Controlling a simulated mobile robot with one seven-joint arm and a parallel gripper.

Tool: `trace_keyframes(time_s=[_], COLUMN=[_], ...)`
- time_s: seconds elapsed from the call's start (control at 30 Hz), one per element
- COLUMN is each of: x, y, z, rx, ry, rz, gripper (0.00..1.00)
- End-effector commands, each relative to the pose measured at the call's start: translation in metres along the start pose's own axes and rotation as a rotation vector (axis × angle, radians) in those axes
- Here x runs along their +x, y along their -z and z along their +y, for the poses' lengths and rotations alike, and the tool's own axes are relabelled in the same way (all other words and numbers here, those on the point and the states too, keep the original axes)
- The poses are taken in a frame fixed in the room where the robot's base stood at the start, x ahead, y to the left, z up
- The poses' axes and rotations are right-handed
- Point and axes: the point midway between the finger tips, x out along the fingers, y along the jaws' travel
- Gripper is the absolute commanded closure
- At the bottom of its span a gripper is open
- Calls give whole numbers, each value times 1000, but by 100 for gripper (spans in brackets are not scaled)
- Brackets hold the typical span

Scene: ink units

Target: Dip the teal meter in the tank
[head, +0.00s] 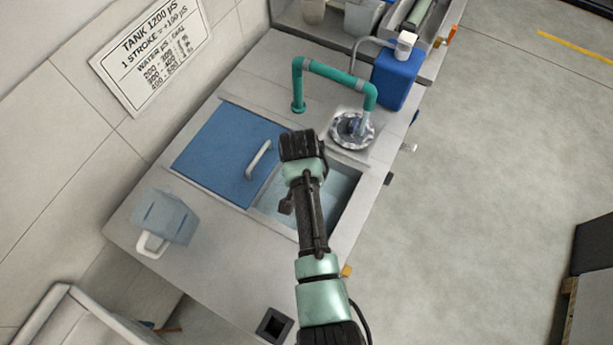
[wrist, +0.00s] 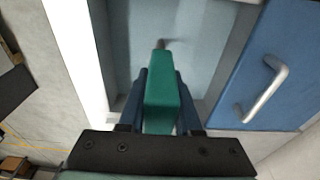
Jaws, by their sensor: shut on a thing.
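My gripper (wrist: 160,74) is shut on the teal meter (wrist: 163,105), which sits between its two dark blue fingers in the wrist view. The meter's grey probe tip (wrist: 159,44) points away from me into the open part of the tank (wrist: 205,62). I cannot tell whether the tip touches the liquid. In the head view my arm reaches over the tank (head: 345,188), whose open part shows pale blue liquid. My fingers and the meter are hidden behind the arm there.
A blue lid (head: 215,150) with a grey handle lies beside the opening. A teal tap (head: 335,75) stands over a round drain (head: 352,130). A blue container (head: 397,75) is behind. A grey-blue jug (head: 167,215) stands at left. A sign (head: 150,52) hangs on the wall.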

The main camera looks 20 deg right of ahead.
Motion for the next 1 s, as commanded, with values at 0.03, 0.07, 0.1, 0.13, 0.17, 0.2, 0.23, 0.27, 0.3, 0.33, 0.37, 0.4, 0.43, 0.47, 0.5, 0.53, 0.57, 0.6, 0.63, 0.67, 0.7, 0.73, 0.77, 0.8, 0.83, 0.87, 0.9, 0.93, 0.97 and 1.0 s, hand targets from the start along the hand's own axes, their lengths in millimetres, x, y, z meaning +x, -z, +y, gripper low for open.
trace_keyframes(time_s=[0.03,0.07,0.1,0.13,0.17,0.2,0.23,0.27,0.3,0.33,0.37,0.4,0.43,0.47,0.5,0.53,0.57,0.6,0.63,0.67,0.7,0.73,0.77,0.8,0.83,0.87,0.9,0.93,0.97,1.0], x=[-2,-3,-6,-8,-11,-16,-19,-22,-27,-30,-33,-37,-40,-43,-47,-50,-52,-56,-60,-62,-66,-69,-72,-76,-79,-82,-86,-89,-92,-96], y=[0,1,1,1,2,2,3,3,3,4,4,5,5,5,6,6,6,7,7,8,8,8,9,9,10,10,11,11,11,12], z=[0,0,0,0,0,0,0,0,0,0,0,0,0,0,0,0,0,0,0,0,0,0,0,0,0,0,0,0,0,0], rx=[0,0,0,0,0,0,0,0,0,0,0,0,0,-1,-1,-1,-1,-1,-1,-1,-1,-1,-1,-1,-1,-1,0,0,0,0], ry=[0,1,1,1,1,1,1,1,1,1,1,1,1,1,1,1,1,1,1,1,0,0,0,0,0,0,0,0,0,0], rz=[1,1,1,1,1,1,1,1,1,1,1,1,1,1,1,1,1,1,1,1,1,1,1,1,0,0,0,0,0,0], gripper=[100,100,100,100,100,100,100,100,100,100,100,100,100,100,100,100,100,100,100,100,100,100,100,100,100,100,100,100,100,100])
